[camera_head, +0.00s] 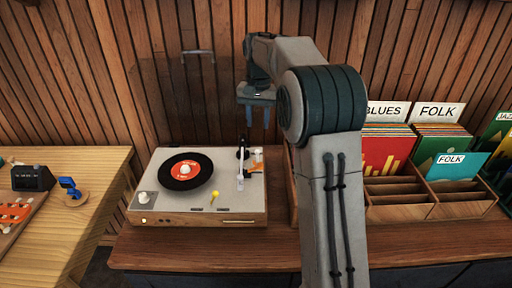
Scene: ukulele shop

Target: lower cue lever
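A turntable (200,208) sits on the brown counter with a black record (186,171) with an orange label on its platter. Its tonearm (241,165) stands at the right of the deck, beside the record. A small yellow-tipped lever (214,196) is near the front of the deck. A small orange part (257,157) is beside the tonearm base. Which of these two is the cue lever I cannot tell for sure. My gripper (258,118) is above the back right of the turntable, fingers down, apart and empty. It appears clear of the deck.
A see-through dust cover with a handle (198,53) stands raised behind the turntable. Wooden record bins (400,212) stand at the right. A light wood table (60,240) with small items is at the left. The counter front (200,250) is clear.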

